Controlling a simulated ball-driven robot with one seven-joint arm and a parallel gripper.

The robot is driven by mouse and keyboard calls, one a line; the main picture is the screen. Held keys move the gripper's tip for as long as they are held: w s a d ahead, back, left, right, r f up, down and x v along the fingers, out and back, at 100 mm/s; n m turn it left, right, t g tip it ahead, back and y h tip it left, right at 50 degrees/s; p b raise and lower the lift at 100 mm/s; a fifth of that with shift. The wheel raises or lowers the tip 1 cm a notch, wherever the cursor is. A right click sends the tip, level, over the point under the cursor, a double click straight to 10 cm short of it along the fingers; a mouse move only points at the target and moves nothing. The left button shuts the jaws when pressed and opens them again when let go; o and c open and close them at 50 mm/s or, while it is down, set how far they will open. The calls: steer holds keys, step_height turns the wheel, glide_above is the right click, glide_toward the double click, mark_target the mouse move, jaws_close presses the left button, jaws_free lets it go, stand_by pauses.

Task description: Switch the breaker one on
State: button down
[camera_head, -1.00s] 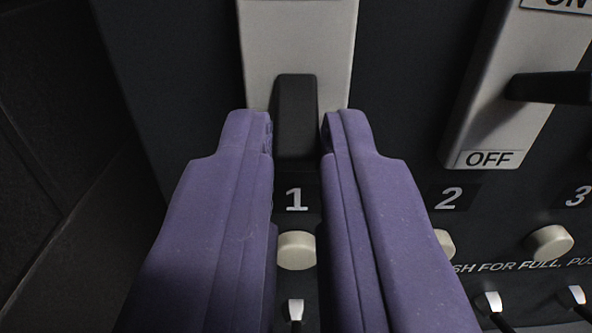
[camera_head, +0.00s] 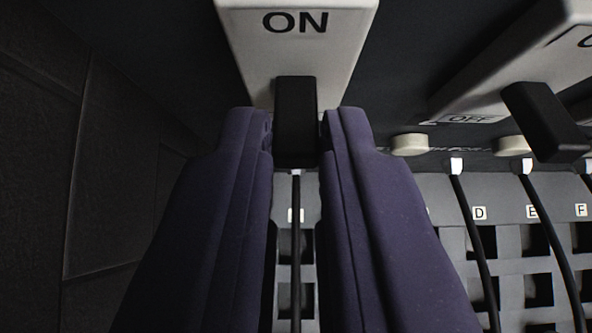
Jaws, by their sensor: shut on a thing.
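The breaker one switch is a black lever (camera_head: 295,120) on a pale grey plate (camera_head: 297,50) marked ON at its top. The lever stands out from the plate below the ON label. My gripper (camera_head: 296,135) has its two purple fingers on either side of the lever, shut on it. The number 1 and the lower end of the plate are hidden behind the lever and fingers.
To the right is another plate (camera_head: 510,70) with a black lever (camera_head: 545,120) and an OFF label. Cream buttons (camera_head: 410,144) sit below. Black cables (camera_head: 473,240) hang over a grey grid with lettered labels. A dark wall (camera_head: 120,170) is at the left.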

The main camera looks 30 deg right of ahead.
steer(key=shift+w+d+r+g+y+p, duration=0.25)
steer(key=shift+r+g+p, duration=0.25)
steer(key=shift+p, duration=0.7)
steer(key=shift+a+f+p, duration=0.1)
steer(key=shift+f+p, duration=0.05)
steer(key=shift+p, duration=0.15)
steer(key=c, duration=1.1)
jaws_free()
steer(key=v, duration=0.7)
steer(key=shift+s+a+r+b, duration=0.1)
steer(key=shift+s+r+b, duration=0.05)
steer(key=shift+r+b, duration=0.25)
